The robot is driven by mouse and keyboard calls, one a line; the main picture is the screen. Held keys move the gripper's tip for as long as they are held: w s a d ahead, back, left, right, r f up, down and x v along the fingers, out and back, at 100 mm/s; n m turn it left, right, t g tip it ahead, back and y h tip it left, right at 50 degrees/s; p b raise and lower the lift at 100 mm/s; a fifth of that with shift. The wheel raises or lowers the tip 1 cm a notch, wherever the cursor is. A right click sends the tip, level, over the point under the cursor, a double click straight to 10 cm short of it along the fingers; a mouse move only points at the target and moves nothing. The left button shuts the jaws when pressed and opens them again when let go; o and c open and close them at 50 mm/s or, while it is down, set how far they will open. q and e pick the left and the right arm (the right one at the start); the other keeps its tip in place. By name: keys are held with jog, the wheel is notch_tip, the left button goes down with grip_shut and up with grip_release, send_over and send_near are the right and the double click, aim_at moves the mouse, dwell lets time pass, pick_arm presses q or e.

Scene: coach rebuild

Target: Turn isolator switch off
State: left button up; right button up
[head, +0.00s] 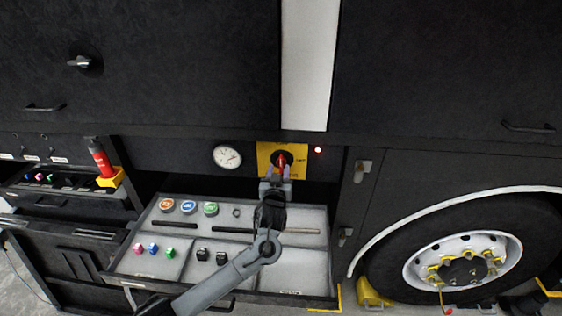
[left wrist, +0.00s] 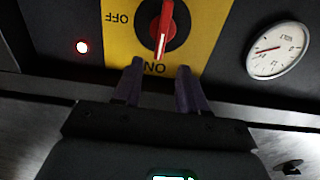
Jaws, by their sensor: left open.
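The isolator switch has a red handle (head: 282,161) on a black round base, mounted on a yellow plate (head: 264,151). In the left wrist view the red handle (left wrist: 162,28) has its white-marked end toward the "ON" label, and the "OFF" label is to the side. My left gripper (head: 276,173) is in front of the plate, just below the handle in the head view. In the left wrist view its two fingers (left wrist: 158,78) are apart with nothing between them, short of the handle. My right gripper is not in view.
A lit red lamp (head: 318,150) is right of the plate, and a round volt gauge (head: 227,157) is to its left. An open drawer tray (head: 300,262) with coloured discs and small parts lies below my left arm. A wheel (head: 462,262) is at right.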

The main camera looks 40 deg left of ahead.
aim_at(281, 160)
pick_arm(q)
jog(key=shift+x, duration=3)
jog(key=shift+w+d, duration=0.1)
jog(key=shift+c, duration=0.2)
jog(key=shift+f, duration=0.1)
grip_shut()
